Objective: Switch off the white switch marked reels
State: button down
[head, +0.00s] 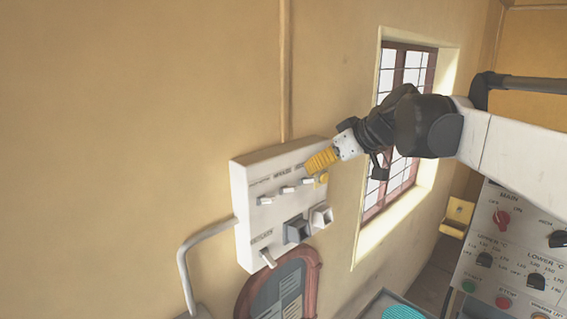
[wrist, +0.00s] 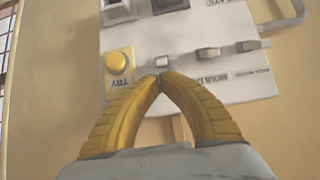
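A pale control box (head: 246,222) on the wall carries a row of three small toggles under labels. No label reading "reels" is legible; the fingers cover the space by the third toggle, so I cannot tell which is the reels switch. My gripper (head: 308,168) has its yellow fingertips together (wrist: 163,77), close to the third toggle; contact is unclear. Nothing shows between them.
Two larger square switches (head: 297,230) and a lower lever (head: 267,258) are on the same box. A window (head: 400,110) is to the right, and another control panel (head: 505,260) stands at lower right.

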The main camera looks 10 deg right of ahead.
jog(key=shift+s+d+f+t+y+b, duration=0.3)
jog(key=shift+t+b, duration=0.3)
jog(key=shift+b, duration=0.35)
jog(key=shift+s+d+f+t+y+b, duration=0.1)
jog(key=shift+s+f+t+y+b, duration=0.1)
jog(key=shift+t+y+b, duration=0.55)
jog(key=shift+f+b, duration=0.25)
jog(key=shift+b, duration=0.5)
jog(key=shift+s+d+f+t+y+b, duration=0.1)
jog(key=shift+s+f+t+y+b, duration=0.15)
jog(key=shift+t+b, duration=0.4)
jog(key=shift+s+d+f+t+y+b, duration=0.1)
jog(key=shift+t+y+b, duration=0.2)
jog(key=shift+t+b, duration=0.35)
jog(key=shift+s+d+f+b, duration=0.15)
jog(key=shift+s+f+b, duration=0.05)
jog(key=shift+f+b, duration=0.6)
